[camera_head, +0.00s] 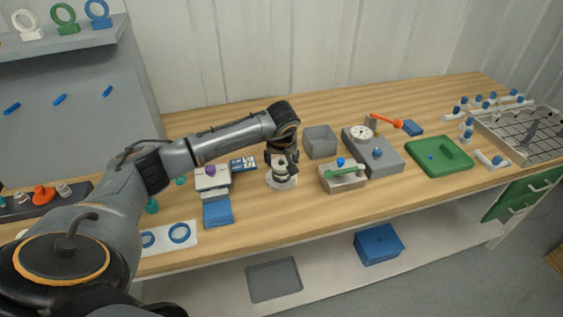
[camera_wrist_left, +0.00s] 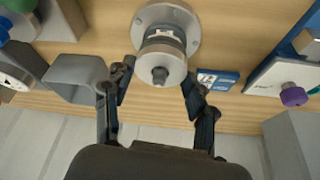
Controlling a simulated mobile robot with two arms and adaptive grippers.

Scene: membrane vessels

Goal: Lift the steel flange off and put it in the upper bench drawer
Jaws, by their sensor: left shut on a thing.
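The steel flange (camera_wrist_left: 161,68) is a grey round piece with a short stub, on top of a steel vessel (camera_wrist_left: 166,15) with a wide round base. The base (camera_head: 282,183) shows on the bench in the head view. My left gripper (camera_head: 283,167) is over the vessel and shut on the flange; in the left wrist view (camera_wrist_left: 157,75) its fingers lie on both sides of it. The exact contact is hard to make out. The upper bench drawer (camera_head: 527,188) is green with a pale handle, at the far right under the bench top, and looks closed. My right gripper is not in view.
A grey open bin (camera_head: 320,142) stands close to the right of the vessel. Blue and white items (camera_head: 213,180) stand to the left. The bench front is partly clear.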

